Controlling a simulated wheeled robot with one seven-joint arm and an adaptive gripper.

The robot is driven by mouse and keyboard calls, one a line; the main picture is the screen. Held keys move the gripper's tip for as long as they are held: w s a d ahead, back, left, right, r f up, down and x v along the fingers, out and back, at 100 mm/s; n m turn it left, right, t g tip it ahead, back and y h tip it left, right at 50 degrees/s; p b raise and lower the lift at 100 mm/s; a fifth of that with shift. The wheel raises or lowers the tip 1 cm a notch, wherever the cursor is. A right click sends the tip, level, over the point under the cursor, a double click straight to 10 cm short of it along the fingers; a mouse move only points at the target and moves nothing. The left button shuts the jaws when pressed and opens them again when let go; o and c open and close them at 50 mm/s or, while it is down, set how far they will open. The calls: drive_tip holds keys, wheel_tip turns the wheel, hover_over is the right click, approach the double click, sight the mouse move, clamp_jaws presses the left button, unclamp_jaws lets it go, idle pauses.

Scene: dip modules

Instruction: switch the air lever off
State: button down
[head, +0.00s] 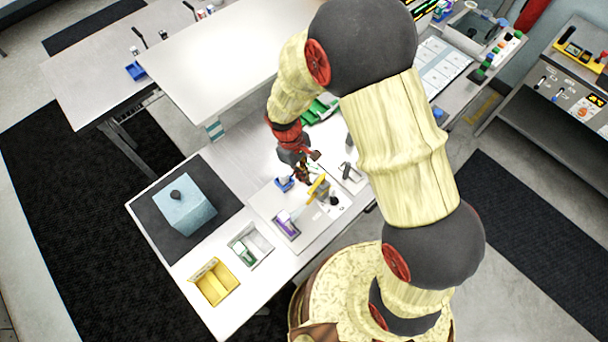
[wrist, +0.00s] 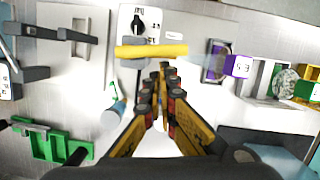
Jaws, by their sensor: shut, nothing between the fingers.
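A yellow lever bar (wrist: 150,51) lies sideways across the top middle of the wrist view, in front of a white plate with a black knob (wrist: 139,20). The yellow lever also shows in the head view (head: 318,187). I take it for the air lever, but no label naming it can be read. My gripper (wrist: 160,76) is shut and empty. Its fingertips point at the yellow lever and appear just short of it; whether they touch cannot be told. In the head view my gripper (head: 303,175) is above the modules, close beside the lever.
A purple module (wrist: 237,66) is right of the lever. A grey lever module (wrist: 70,35) is at left, a green module (wrist: 55,146) at lower left. A pale blue cylinder (wrist: 114,113) stands near my fingers. In the head view, a blue box (head: 188,215) and yellow bin (head: 214,283) are at left.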

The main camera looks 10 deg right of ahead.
sight(312, 188)
drive_tip(key=shift+s+n, duration=0.5)
drive_tip(key=shift+n, duration=0.4)
drive_tip(key=s+n, duration=0.1)
drive_tip(key=n, duration=0.1)
drive_tip(key=s+d+n+t, duration=0.1)
drive_tip(key=n, duration=0.1)
drive_tip(key=s+n, duration=0.1)
drive_tip(key=n, duration=0.1)
drive_tip(key=shift+d+t+h, duration=0.25)
drive_tip(key=shift+t+h, duration=0.15)
drive_tip(key=d+n, duration=0.1)
drive_tip(key=n, duration=0.1)
drive_tip(key=s+d+n+t, duration=0.1)
drive_tip(key=n, duration=0.1)
drive_tip(key=d+n, duration=0.1)
drive_tip(key=n, duration=0.2)
drive_tip(key=shift+s+d+t+p, duration=0.15)
drive_tip(key=shift+s+t+p, duration=0.15)
drive_tip(key=shift+s+p, duration=0.05)
drive_tip(key=shift+d, duration=0.1)
